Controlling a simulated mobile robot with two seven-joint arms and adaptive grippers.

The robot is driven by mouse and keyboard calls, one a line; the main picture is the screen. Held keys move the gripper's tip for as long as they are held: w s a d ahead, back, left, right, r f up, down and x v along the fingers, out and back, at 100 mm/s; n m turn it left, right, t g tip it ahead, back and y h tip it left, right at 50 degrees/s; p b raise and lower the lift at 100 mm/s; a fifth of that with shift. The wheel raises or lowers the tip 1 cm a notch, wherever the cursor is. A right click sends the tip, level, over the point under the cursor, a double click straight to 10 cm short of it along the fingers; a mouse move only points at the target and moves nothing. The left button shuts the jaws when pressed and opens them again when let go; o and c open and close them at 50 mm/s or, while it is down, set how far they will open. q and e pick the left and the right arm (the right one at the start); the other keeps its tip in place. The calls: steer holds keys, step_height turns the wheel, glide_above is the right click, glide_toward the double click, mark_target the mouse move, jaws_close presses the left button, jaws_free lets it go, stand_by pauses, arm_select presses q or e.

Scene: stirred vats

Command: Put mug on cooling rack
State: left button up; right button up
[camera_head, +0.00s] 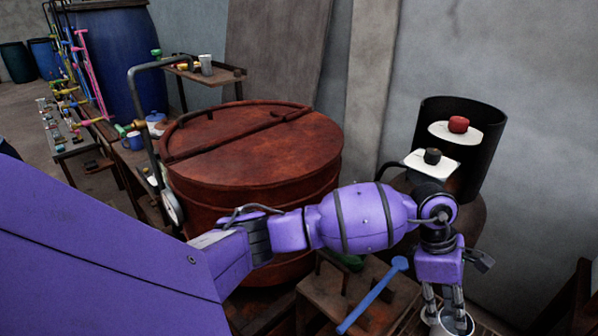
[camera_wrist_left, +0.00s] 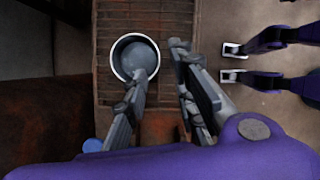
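A mug (camera_wrist_left: 122,57) with a white rim and grey inside shows from above in the left wrist view. A brown surface with grid lines, likely the cooling rack (camera_wrist_left: 150,18), lies under it; whether they touch is unclear. My left gripper (camera_wrist_left: 160,60) is open, its fingers apart. One fingertip overlaps the mug's opening, the other is right of the mug; I see no grip. My right gripper (camera_wrist_left: 232,62) is open and empty at the right.
A big rusty lidded vat (camera_head: 260,150) stands mid-view. A blue paddle (camera_head: 372,297) lies on a wooden stand by my left gripper. A black open cylinder (camera_head: 480,170) stands behind my wrist. Another mug (camera_head: 206,64) is on a far shelf, and a blue mug (camera_head: 134,141) stands left.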

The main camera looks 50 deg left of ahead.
arm_select(q)
steer(key=s+d+n+h, duration=0.8)
steer(key=s+d+h, duration=0.35)
steer(key=d, duration=0.25)
steer(key=s+a+f+n+t+y, duration=0.2)
steer(key=a+f+n+t+y, duration=0.3)
steer(key=n, duration=0.6)
steer(key=s+a+f+n+t+y, duration=0.1)
steer(key=a+f+n+t+y, duration=0.3)
steer(key=a+n, duration=0.5)
steer(key=s+a+f+n+t+y, duration=0.25)
steer(key=a+n+t, duration=0.3)
steer(key=n, duration=0.65)
steer(key=s+a+f+n+g+y, duration=0.2)
steer(key=s+a+f+n+g, duration=0.1)
steer(key=s, duration=0.6)
steer(key=s+a+f+n+g+y, duration=0.2)
steer(key=s+a+f+n+g, duration=0.1)
steer(key=s+f+n, duration=0.4)
steer(key=s+a+f, duration=0.1)
steer(key=s+f, duration=0.2)
steer(key=shift+s+a+n+y, duration=0.15)
steer(key=shift+a+n+y, duration=0.15)
steer(key=shift+a+n, duration=0.1)
